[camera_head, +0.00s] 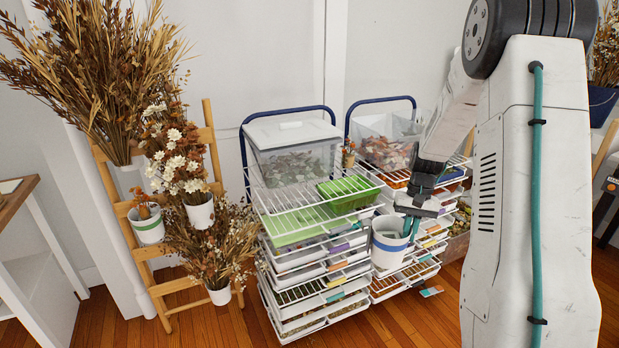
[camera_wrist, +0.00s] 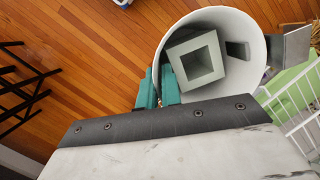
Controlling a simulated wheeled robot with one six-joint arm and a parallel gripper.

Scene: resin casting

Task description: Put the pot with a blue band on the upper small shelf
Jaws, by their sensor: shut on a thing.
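A white pot with a blue band (camera_head: 388,249) hangs in my gripper (camera_head: 410,226), in front of the white wire drawer racks. My gripper is shut on the pot near its rim. In the wrist view the pot (camera_wrist: 222,20) shows from above, with a hollow grey square block (camera_wrist: 196,60) inside. A wooden ladder stand (camera_head: 172,284) leans against the wall at the left. A white pot with a green band (camera_head: 148,231) and orange flowers stands on it. I cannot tell for sure which surface is the upper small shelf.
A clear bin (camera_head: 295,150) and a green basket (camera_head: 348,197) sit on the racks (camera_head: 300,225). A white pot with pale flowers (camera_head: 200,214) and a lower dried-flower pot (camera_head: 220,295) are at the ladder. The wooden floor (camera_head: 400,325) in front is clear.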

